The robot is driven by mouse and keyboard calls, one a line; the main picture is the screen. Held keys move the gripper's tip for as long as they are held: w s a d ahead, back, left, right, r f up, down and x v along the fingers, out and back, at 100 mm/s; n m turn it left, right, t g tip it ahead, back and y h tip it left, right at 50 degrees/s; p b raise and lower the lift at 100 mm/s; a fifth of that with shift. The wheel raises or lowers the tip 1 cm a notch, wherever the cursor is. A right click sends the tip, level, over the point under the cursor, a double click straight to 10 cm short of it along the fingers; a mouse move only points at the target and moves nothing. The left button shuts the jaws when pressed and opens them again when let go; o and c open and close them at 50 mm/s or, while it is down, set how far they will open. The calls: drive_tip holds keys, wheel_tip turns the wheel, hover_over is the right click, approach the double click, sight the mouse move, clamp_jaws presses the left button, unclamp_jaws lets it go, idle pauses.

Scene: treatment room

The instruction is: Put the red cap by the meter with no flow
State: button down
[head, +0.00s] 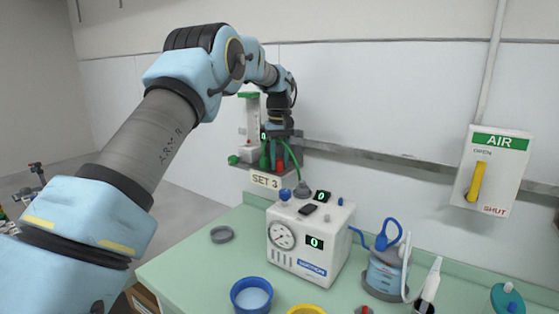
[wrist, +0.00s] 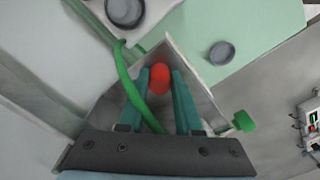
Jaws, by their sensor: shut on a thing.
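My gripper (wrist: 160,88) is shut on the red cap (wrist: 159,78), which sits between its fingertips. In the head view the gripper (head: 276,162) is over the small wall shelf marked SET 3 (head: 266,180), with the red cap (head: 281,166) low at its tips. I cannot tell if the cap touches the shelf. A clear upright meter with a green top (head: 249,118) stands on the shelf just left of the gripper. A small green digit shows beside the gripper, partly hidden. A green knob (wrist: 243,121) shows right of the fingers in the wrist view.
A green hose (wrist: 124,75) runs close by the fingers. Below stands a white machine (head: 309,240) with a gauge and two displays reading 0. A grey ring (head: 221,235), a blue bowl (head: 252,294) and a jar (head: 386,272) are on the green counter. An AIR box (head: 493,171) hangs at right.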

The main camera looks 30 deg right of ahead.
sight(279, 160)
drive_tip(key=c, duration=0.5)
unclamp_jaws()
drive_tip(key=shift+r, duration=3.5)
